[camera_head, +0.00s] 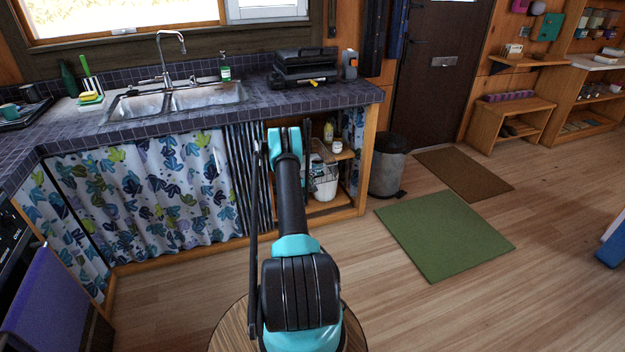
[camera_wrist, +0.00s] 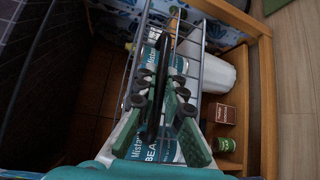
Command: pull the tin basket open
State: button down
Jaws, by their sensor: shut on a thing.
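The tin basket (camera_wrist: 203,45) is a narrow grey wire frame, seen from above in the wrist view. Pale, blue-lettered tins (camera_wrist: 135,146) stand in it, partly covered by my fingers. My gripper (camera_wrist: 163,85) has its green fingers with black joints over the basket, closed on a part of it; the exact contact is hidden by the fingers. In the head view my arm reaches to the open cabinet under the counter and hides much of the basket and the gripper.
A white container (camera_wrist: 219,75), a small brown box (camera_wrist: 221,114) and a green-lidded jar (camera_wrist: 226,145) stand right of the basket. A wooden cabinet post (camera_wrist: 267,100) borders them. A bin (camera_head: 388,168) stands right of the cabinet. Patterned curtains (camera_head: 160,190) hang left.

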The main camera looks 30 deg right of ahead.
jog(key=shift+s+a, duration=0.2)
jog(key=shift+s, duration=0.1)
jog(key=c, duration=1.9)
grip_release()
jog(key=shift+r, duration=0.1)
